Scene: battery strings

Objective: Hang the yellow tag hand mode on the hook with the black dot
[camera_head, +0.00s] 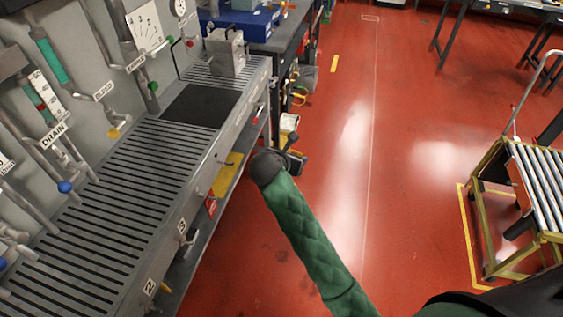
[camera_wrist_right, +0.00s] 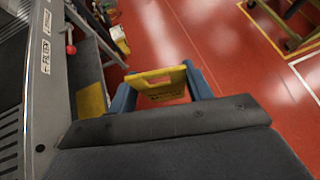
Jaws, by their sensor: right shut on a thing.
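The yellow tag (camera_wrist_right: 163,87) has a cut-out slot and small dark print that I cannot read. In the right wrist view it sits between the blue fingers of my right gripper (camera_wrist_right: 165,86), which is shut on it. In the head view my right gripper (camera_head: 293,158) is in front of the bench edge, over the aisle side, and the tag is hidden behind my wrist there. Small hooks (camera_head: 186,241) stick out along the bench's front edge near the number labels. I cannot make out a black dot on any hook. My left gripper is not in view.
The slotted grey bench (camera_head: 110,215) runs along the left, with pipes and valves behind it. A yellow panel (camera_head: 228,172) lies on its lower shelf. A roller cart (camera_head: 535,180) stands at the right. The red floor (camera_head: 400,170) between is clear.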

